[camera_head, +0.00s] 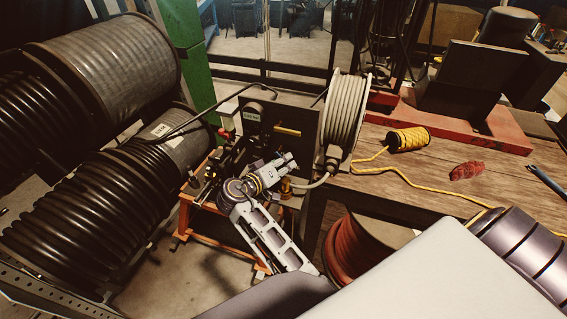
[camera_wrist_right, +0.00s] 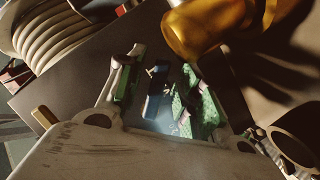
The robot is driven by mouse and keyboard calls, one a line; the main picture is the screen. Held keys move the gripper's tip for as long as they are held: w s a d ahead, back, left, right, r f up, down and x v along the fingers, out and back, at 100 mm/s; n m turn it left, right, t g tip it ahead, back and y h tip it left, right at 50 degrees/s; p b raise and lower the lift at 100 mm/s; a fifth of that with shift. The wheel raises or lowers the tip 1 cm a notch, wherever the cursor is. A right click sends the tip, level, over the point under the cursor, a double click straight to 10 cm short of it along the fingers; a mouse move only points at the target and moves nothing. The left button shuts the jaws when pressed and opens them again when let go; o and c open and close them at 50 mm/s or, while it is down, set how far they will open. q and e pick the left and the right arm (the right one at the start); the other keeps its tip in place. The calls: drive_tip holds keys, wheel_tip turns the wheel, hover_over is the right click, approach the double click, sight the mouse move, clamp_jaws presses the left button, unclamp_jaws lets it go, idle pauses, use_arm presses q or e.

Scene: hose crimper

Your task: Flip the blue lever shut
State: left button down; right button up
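The blue lever (camera_wrist_right: 155,92) shows in the right wrist view against a dark plate, between the two green-padded fingers of my right gripper (camera_wrist_right: 158,88). The fingers are apart, with a gap visible on each side of the lever, and I cannot see them clamped on it. In the head view my right gripper (camera_head: 277,172) is in front of the crimper's dark upright panel (camera_head: 308,122). I cannot make out the blue lever there. My left gripper is not in view.
A brass-coloured fitting (camera_wrist_right: 208,27) is close to the fingers in the wrist view. A hose reel (camera_head: 346,112) stands right of the panel. Large black hose spools (camera_head: 60,235) crowd the left. The wooden table (camera_head: 425,178) holds a yellow cord spool (camera_head: 408,139).

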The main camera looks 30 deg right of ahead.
drive_tip(key=shift+c, duration=0.2)
clamp_jaws()
drive_tip(key=n+p, duration=0.1)
drive_tip(key=r+n+h+p, duration=0.1)
drive_tip(key=p, duration=0.1)
drive_tip(key=n+p, duration=0.1)
drive_tip(key=shift+s+d+r+g+h, duration=0.25)
drive_tip(key=shift+s+g+h, duration=0.05)
drive_tip(key=shift+h, duration=0.1)
drive_tip(key=n+p, duration=0.1)
drive_tip(key=n+h+p, duration=0.1)
drive_tip(key=n, duration=0.1)
drive_tip(key=shift+s+d+r, duration=0.1)
drive_tip(key=shift+r, duration=0.3)
drive_tip(key=shift+r+n+h+p, duration=0.25)
drive_tip(key=shift+n+h+p, duration=0.25)
drive_tip(key=shift+n+p, duration=0.35)
